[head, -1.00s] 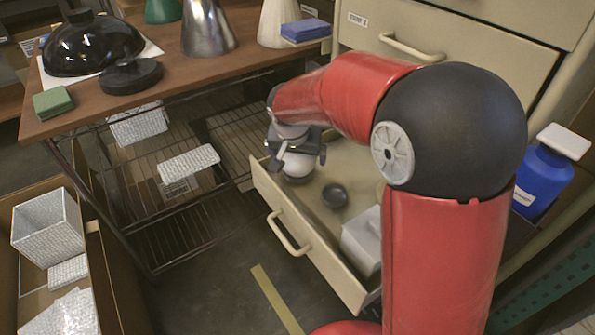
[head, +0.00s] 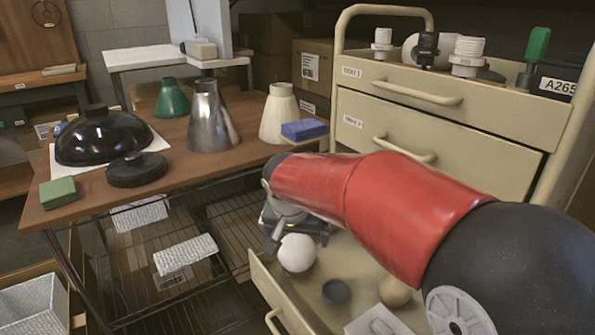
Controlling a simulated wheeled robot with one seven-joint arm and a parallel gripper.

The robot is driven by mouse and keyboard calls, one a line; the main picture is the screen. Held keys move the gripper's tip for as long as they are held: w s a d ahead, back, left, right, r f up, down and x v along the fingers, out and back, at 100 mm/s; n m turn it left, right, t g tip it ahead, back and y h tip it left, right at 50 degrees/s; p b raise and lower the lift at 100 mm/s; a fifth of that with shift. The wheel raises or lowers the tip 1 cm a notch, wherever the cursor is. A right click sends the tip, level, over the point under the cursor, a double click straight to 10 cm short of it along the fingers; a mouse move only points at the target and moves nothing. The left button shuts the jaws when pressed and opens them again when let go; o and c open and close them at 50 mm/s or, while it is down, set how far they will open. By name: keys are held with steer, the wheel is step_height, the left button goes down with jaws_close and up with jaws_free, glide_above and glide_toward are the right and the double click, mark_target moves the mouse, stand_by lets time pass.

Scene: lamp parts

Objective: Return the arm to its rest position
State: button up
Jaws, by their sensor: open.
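My red and black arm (head: 390,205) reaches from the lower right over the open drawer (head: 280,290) of the beige cabinet. My gripper (head: 297,230) is at its end, partly hidden behind the arm, above the drawer's left part. Its jaws are open. A white ball-shaped bulb (head: 296,254) shows just below the jaws; I cannot tell whether they touch it. A dark round cup (head: 336,291), a beige rounded piece (head: 394,291) and a white box (head: 376,322) also lie in the drawer.
A brown table (head: 95,200) on the left holds a black dome shade (head: 102,138), a metal cone shade (head: 211,120), a cream shade (head: 283,115) and a blue sponge (head: 304,130). The beige cabinet (head: 490,120) stands close behind the arm, with fittings on top.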

steer(key=s+d, duration=0.5)
steer(key=s, duration=0.2)
steer(key=s+d+r+n, duration=0.1)
steer(key=s+d, duration=0.4)
steer(key=s, duration=0.3)
steer(key=s+d+r+n+t, duration=0.1)
steer(key=s+d, duration=0.4)
steer(key=s, duration=0.2)
steer(key=shift+s+d+r+y, duration=0.2)
steer(key=shift+s+d+y, duration=0.1)
steer(key=shift+s+y, duration=0.1)
steer(key=shift+s+f, duration=0.2)
steer(key=shift+s, duration=0.15)
steer(key=shift+d, duration=0.1)
